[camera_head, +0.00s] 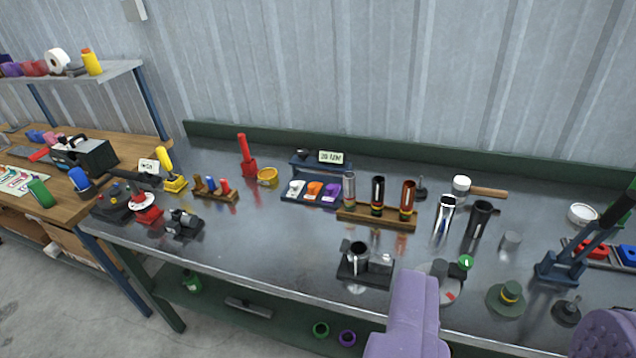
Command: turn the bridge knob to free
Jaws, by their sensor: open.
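A small dark blue bridge-like stand (322,167) is at the back middle of the steel bench, with a white number plate on top. A small dark knob (302,153) seems to sit at its left end. It is too small to tell which way it is turned. My gripper's jaws do not show. Lilac parts, which look like my own arm, rise at the bottom right, well in front of the stand and to its right.
Before the stand lie white, orange and purple pieces (315,189). A blue lever press (560,262) stands far right.

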